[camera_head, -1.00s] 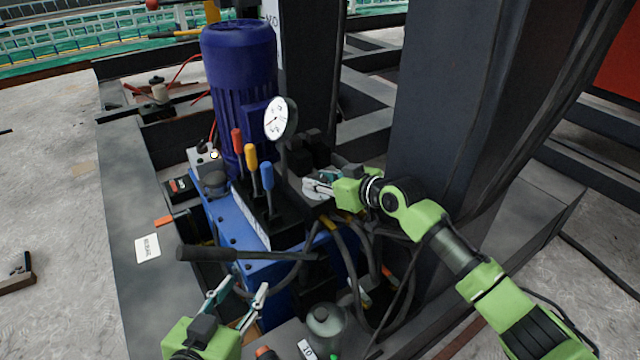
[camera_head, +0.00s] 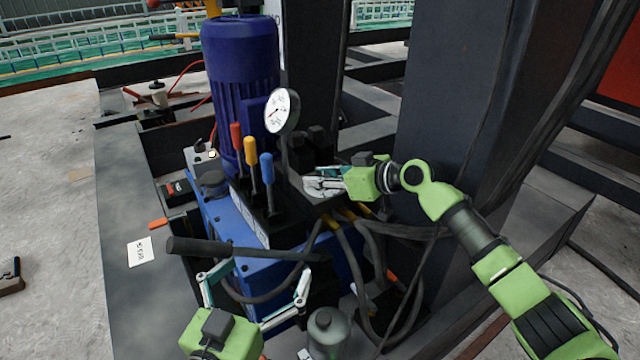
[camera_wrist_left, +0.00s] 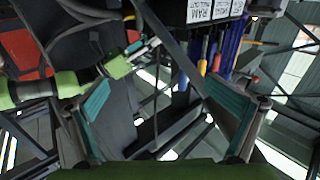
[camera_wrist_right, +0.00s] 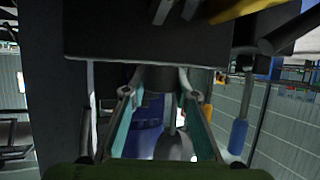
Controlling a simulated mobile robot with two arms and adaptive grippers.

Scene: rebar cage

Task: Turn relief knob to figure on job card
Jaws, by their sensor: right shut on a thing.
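My right gripper (camera_head: 312,184) is at the valve block beside the gauge. In the right wrist view its fingers (camera_wrist_right: 157,92) close on a dark grey round knob (camera_wrist_right: 160,78) under a dark block. The head view mostly hides the knob behind the fingers. The white-faced pressure gauge (camera_head: 281,111) stands above the block, its figures too small to read. A white card with dark writing (camera_head: 142,252), seemingly the job card, lies on the dark beam at left; I cannot read it. My left gripper (camera_head: 262,282) is open and empty in front of the blue power unit.
Levers with red, yellow and blue grips (camera_head: 266,167) stand left of the right gripper. A black pump handle (camera_head: 240,249) crosses above the left gripper. Hoses (camera_head: 372,260) and a grey-green bottle (camera_head: 328,331) are at its right. A dark column (camera_head: 445,110) stands behind the right arm.

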